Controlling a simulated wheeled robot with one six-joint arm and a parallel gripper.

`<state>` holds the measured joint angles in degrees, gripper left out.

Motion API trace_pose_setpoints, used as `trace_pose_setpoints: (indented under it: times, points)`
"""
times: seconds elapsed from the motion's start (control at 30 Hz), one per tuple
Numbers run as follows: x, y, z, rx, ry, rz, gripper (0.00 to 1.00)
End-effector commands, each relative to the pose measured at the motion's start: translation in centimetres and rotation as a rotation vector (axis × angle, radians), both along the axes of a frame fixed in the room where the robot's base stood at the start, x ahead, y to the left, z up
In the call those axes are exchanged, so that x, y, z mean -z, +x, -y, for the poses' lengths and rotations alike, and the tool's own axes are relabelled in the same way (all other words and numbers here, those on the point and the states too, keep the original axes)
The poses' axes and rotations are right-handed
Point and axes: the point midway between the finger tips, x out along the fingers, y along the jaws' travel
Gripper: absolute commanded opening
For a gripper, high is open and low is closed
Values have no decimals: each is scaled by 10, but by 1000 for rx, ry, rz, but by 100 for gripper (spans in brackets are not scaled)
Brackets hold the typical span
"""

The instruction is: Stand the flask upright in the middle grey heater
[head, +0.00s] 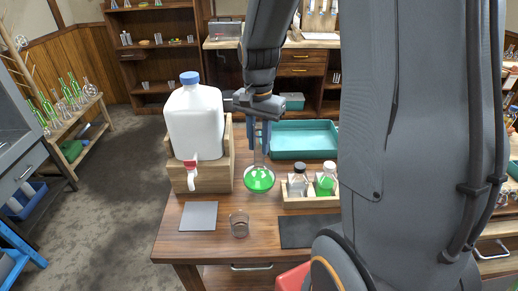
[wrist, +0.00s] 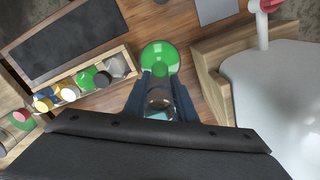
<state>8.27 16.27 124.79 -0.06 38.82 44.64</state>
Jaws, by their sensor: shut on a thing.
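The flask (head: 259,179) is round-bottomed clear glass with green liquid in it. My gripper (head: 259,150) is shut on its neck from above, and the flask hangs about upright over the wooden table. In the wrist view the green bulb (wrist: 159,58) shows just beyond the fingertips (wrist: 160,82), with the neck's open mouth between the fingers. I cannot tell the exact gap between bulb and tabletop. I cannot make out a grey heater in either view.
A white jug (head: 195,120) in a wooden stand (head: 208,178) is close on the left. A wooden rack (head: 297,203) of bottles stands right, with a teal tray (head: 300,140) behind. A glass beaker (head: 239,224), grey plate (head: 199,216) and dark mat (head: 308,231) lie in front.

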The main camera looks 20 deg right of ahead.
Motion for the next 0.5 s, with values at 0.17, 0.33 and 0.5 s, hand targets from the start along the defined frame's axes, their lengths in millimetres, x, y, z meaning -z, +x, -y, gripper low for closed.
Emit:
trace_pose_setpoints:
  times: [0.17, 0.33, 0.5]
  points:
    - [22, -1, 0, -1, 0, -3, 0]
    - [27, 0, 0, -1, 0, 0, 0]
    - [27, 0, -1, -1, 0, 0, 0]
